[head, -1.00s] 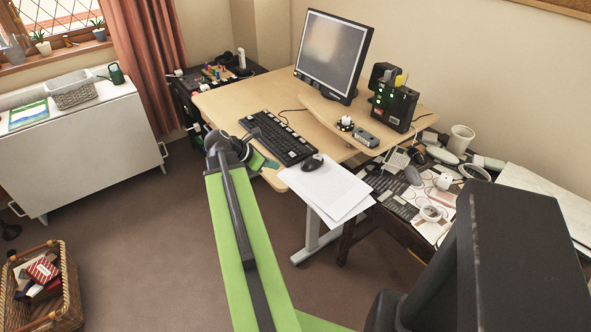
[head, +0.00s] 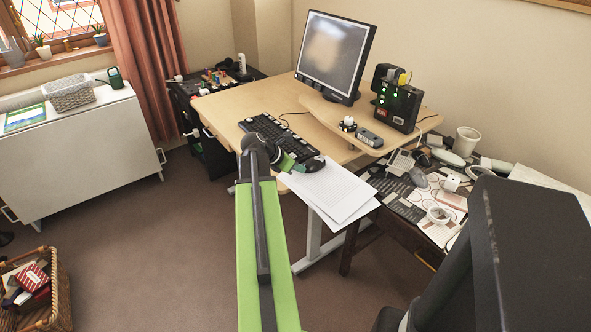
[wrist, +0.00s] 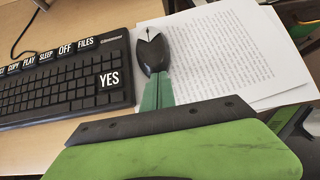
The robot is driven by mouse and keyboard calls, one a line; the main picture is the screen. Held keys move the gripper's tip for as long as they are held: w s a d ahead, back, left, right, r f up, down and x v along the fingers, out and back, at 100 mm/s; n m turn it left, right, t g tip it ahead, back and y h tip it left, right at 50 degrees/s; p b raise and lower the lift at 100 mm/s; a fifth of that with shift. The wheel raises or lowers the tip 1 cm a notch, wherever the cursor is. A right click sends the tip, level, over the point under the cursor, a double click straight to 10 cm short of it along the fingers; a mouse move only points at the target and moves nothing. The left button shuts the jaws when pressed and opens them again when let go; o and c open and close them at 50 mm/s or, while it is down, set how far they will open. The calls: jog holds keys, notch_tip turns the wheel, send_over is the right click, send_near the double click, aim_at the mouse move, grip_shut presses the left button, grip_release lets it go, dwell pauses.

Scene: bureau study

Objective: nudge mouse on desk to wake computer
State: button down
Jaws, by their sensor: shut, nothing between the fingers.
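The black mouse (wrist: 153,48) with silver-grey buttons lies on the edge of the white papers (wrist: 225,50), right of the black keyboard (wrist: 65,85). In the head view the mouse (head: 315,163) sits at the keyboard's right end. My gripper (wrist: 158,82) is shut and empty, and its green fingertips reach the mouse's near end; they appear to touch it. It also shows in the head view (head: 298,168), low over the desk. The monitor (head: 335,55) shows a blurred, brownish-grey screen. The computer box (head: 397,107) has green lights on.
The desk (head: 215,105) holds a raised shelf with small devices. A cluttered dark side table (head: 385,205) stands to the right. A wicker basket (head: 60,310) is on the floor at the left. The carpet (head: 170,240) left of the desk is clear.

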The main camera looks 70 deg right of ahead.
aim_at(309, 164)
jog(key=s+d, duration=0.1)
jog(key=d, duration=0.1)
jog(key=s+d, duration=0.1)
jog(key=shift+s+d, duration=0.15)
jog(key=shift+d, duration=0.2)
jog(key=shift+a, duration=0.1)
jog(key=w+a, duration=0.1)
jog(key=a, duration=0.1)
jog(key=w+a, duration=0.1)
jog(key=a, duration=0.1)
jog(key=shift+w, duration=0.2)
jog(key=p+v, duration=0.7)
jog(key=v, duration=0.2)
jog(key=shift+r, duration=0.4)
jog(key=shift+w+d, duration=0.1)
